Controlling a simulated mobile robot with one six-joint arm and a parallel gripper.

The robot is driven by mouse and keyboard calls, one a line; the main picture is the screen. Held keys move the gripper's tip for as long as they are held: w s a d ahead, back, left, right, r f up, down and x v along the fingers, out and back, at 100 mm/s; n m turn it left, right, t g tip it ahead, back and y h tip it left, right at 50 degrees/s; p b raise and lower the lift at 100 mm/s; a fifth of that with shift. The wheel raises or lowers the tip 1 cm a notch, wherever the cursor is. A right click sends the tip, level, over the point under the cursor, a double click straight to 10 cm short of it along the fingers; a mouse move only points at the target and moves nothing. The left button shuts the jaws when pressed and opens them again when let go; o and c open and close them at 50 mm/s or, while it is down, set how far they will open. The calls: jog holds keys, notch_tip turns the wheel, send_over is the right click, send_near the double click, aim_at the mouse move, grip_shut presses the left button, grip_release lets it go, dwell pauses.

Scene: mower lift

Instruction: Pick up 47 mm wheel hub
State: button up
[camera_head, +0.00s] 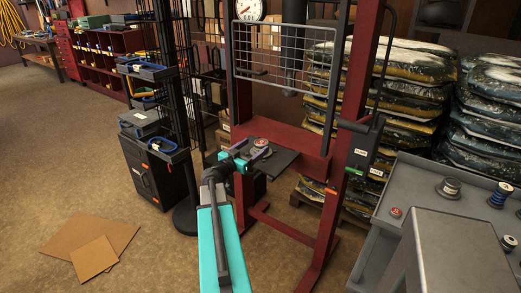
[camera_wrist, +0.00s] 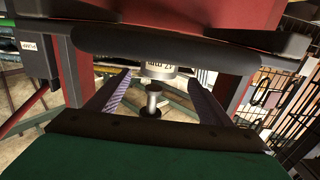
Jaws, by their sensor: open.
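My gripper (camera_head: 246,157) is at the grey lift platform (camera_head: 282,160) in the head view, with its jaws open. A small round piece with a red and white top (camera_head: 261,143) is at the platform beside the fingers. In the wrist view, a small spool-shaped metal hub (camera_wrist: 153,95) stands between the two spread fingers, with a visible gap on both sides. A pale metal piece with an upside-down label (camera_wrist: 158,72) shows just beyond it. I cannot read the size on it for certain, nor tell whether it touches the hub.
The red lift frame (camera_head: 343,120) with a wire guard (camera_head: 280,55) surrounds the platform. A grey bench (camera_head: 410,180) at right carries several spool-shaped parts, including a metal one (camera_head: 449,188), and a small red-topped piece (camera_head: 396,212). Stacked sacks (camera_head: 405,65) stand behind. Cardboard (camera_head: 93,258) lies on the floor.

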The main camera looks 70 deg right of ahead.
jog(key=shift+s+d, duration=0.1)
jog(key=shift+d, duration=0.15)
jog(key=shift+f+p+x, duration=0.15)
jog(key=shift+p+x, duration=0.6)
jog(key=shift+x, duration=0.5)
jog(key=shift+f+p+x, duration=0.2)
jog(key=shift+p+x, duration=0.55)
jog(key=shift+x, duration=0.45)
jog(key=shift+c, duration=0.3)
jog(key=shift+r, duration=0.1)
jog(key=c, duration=1.8)
